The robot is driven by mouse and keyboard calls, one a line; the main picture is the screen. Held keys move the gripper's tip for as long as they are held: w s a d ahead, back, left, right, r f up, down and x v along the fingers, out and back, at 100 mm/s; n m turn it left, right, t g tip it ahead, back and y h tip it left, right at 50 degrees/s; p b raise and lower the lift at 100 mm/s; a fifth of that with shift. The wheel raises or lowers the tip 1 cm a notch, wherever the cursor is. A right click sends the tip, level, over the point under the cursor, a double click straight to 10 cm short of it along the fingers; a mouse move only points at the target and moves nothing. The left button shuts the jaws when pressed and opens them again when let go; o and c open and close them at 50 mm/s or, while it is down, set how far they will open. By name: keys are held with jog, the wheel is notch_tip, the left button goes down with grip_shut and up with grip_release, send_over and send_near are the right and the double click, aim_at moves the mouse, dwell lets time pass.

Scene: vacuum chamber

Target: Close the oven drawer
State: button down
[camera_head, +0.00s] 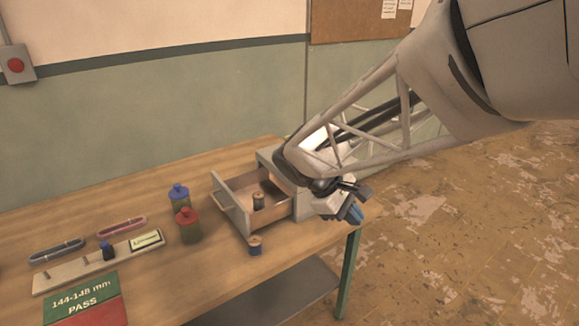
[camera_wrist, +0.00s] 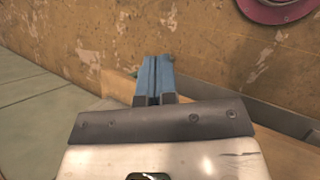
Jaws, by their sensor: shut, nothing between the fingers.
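The oven drawer (camera_head: 232,207) is pulled out toward the left on the wooden bench, with its inside showing. A dark spool (camera_head: 258,202) stands in it. The grey oven body (camera_head: 268,157) is mostly hidden behind my arm. My gripper (camera_head: 353,213) is to the right of the drawer, near the bench's right edge and apart from the drawer front. Its blue fingers are together and empty, as the wrist view (camera_wrist: 155,76) also shows. The drawer is not clearly seen in the wrist view.
A gauge board (camera_head: 80,273) lies further left. A pink round thing (camera_wrist: 277,10) shows in the wrist view.

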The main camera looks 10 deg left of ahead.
aim_at(284, 201)
jog(key=w+a+f+n+t+h, duration=0.2)
jog(key=w+a+f+n, duration=0.15)
jog(key=a, duration=0.65)
jog(key=w+a+f+n+t+h, duration=0.2)
jog(key=w+a+f+n+t, duration=0.15)
jog(key=a, duration=0.65)
jog(key=s+a+f+n+t, duration=0.1)
jog(key=a+f+n+t, duration=0.1)
jog(key=a, duration=0.5)
jog(key=s+a+f+n+t, duration=0.2)
jog(key=a+f, duration=0.3)
jog(key=a, duration=0.3)
jog(key=s+a+f+n+t+h, duration=0.1)
jog(key=s+a+f+n+t, duration=0.1)
jog(key=a, duration=0.6)
notch_tip(284, 201, down, 2)
jog(key=shift+f+n+t, duration=0.2)
jog(key=shift+n+t, duration=0.35)
jog(key=shift+n, duration=0.45)
jog(key=shift+w+d, duration=0.15)
jog(key=shift+d, duration=0.05)
jog(key=x, duration=1.3)
jog(key=shift+w+d, duration=0.25)
jog(key=shift+d, duration=0.1)
jog(key=x, duration=1.7)
jog(key=shift+w+d+f, duration=0.1)
jog(key=shift+w+d, duration=0.15)
jog(key=shift+w, duration=0.05)
